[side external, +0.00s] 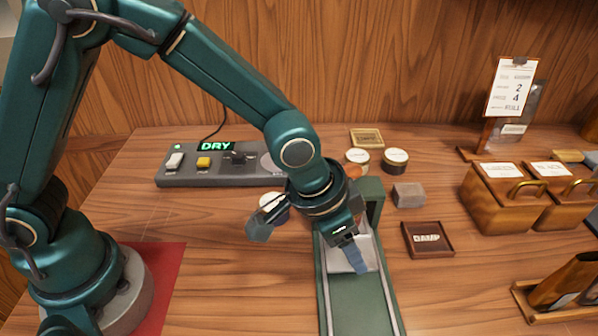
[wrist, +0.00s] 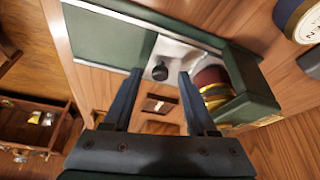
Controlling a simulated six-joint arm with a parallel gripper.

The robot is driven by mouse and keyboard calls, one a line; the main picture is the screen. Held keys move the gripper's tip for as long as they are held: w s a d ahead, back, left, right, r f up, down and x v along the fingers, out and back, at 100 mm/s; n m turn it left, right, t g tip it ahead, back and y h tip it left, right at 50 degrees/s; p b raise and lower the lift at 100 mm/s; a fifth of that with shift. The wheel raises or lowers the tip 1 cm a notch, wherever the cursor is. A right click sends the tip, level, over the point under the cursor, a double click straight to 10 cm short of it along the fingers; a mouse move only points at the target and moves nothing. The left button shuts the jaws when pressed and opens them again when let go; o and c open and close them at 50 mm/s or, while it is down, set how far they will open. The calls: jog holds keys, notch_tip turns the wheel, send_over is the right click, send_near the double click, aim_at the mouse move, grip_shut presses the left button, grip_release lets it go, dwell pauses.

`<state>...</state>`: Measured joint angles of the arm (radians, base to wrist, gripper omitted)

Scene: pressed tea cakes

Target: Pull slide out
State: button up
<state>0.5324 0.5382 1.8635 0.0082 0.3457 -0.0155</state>
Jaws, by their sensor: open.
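The slide (wrist: 185,52) is a pale metal plate in a green channel (side external: 362,305). A small black knob (wrist: 160,73) stands on it. In the side view the plate (side external: 338,262) shows partly beneath my gripper (side external: 354,262); the knob is hidden there. In the wrist view my gripper (wrist: 160,88) is open, with one finger on each side of the knob and a visible gap to both. A stack of dark red and gold round pieces (wrist: 212,88) sits inside the green housing (wrist: 252,85) at the slide's end.
A grey control box (side external: 215,178) reading DRY stands at the back left. Round tins (side external: 396,160), a grey block (side external: 408,195) and a DAMP tray (side external: 427,240) lie right of the housing. Wooden boxes (side external: 505,200) stand farther right. Bare table lies left of the channel.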

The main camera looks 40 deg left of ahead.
grip_shut()
dwell(1.4)
